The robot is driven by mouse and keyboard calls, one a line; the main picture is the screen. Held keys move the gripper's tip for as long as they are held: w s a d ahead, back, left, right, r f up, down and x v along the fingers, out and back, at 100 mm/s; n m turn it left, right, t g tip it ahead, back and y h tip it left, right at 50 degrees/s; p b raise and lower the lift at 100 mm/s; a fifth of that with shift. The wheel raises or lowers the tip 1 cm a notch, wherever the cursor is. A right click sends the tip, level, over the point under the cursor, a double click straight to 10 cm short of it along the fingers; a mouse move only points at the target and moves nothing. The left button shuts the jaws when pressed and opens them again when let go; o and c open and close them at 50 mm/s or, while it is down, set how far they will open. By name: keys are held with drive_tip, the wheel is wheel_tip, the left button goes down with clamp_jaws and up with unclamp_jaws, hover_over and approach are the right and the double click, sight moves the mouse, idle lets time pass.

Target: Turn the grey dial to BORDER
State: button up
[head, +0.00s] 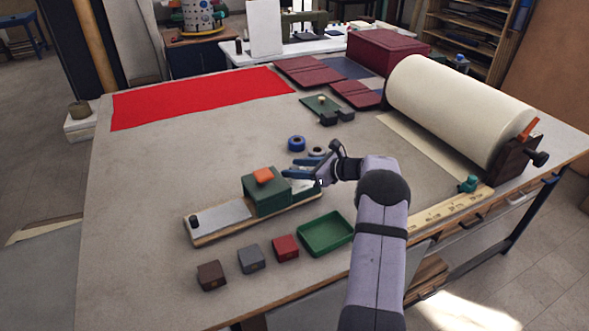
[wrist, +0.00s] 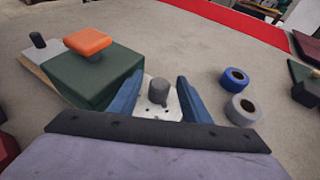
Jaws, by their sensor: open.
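The grey dial (wrist: 158,91) is a short upright knob on a pale plate (wrist: 172,109) marked with small dark dots. The plate adjoins the green block (wrist: 98,72), which has an orange knob (wrist: 88,41) on top. The block also shows in the head view (head: 262,198). My gripper (wrist: 158,84) is open, its blue fingers on either side of the dial, with visible gaps. In the head view my gripper (head: 296,169) is above the right end of the device, and the dial cannot be made out there. No BORDER lettering is readable.
Brown (head: 211,275), grey (head: 251,259) and red (head: 286,247) cubes and a green tray (head: 325,234) lie in front. Blue (head: 296,142) and grey (head: 317,151) rings lie behind my gripper. A large cream roll (head: 455,110) stands right.

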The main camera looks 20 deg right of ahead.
drive_tip(key=b+v, duration=0.2)
drive_tip(key=v, duration=0.4)
drive_tip(key=shift+s+d+r, duration=0.1)
drive_tip(key=shift+s, duration=0.1)
drive_tip(key=shift+s, duration=0.1)
